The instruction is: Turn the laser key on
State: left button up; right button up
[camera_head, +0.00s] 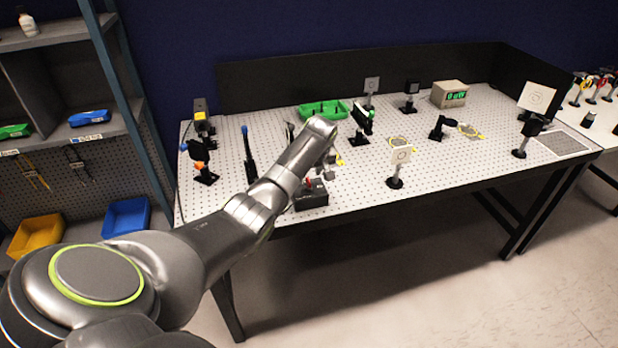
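A small black box (311,198) with a red part on top sits at the front edge of the perforated optical table (350,205); it looks like the laser key box. The key itself is too small to make out. My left arm reaches in from the left, across the front of the table. My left gripper (331,172) points down just above and behind the box, partly hidden by my wrist. I cannot tell whether its fingers are apart, or whether they touch the box. My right gripper is out of view.
A yellow-black device (201,117) is at the back left. A display box (449,94) reads about 0. A shelf with bins (128,216) stands left.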

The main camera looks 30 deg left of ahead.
aim_at(309, 180)
pick_arm(q)
jog(key=shift+b+x, duration=0.35)
jog(key=shift+x, duration=2.6)
grip_shut()
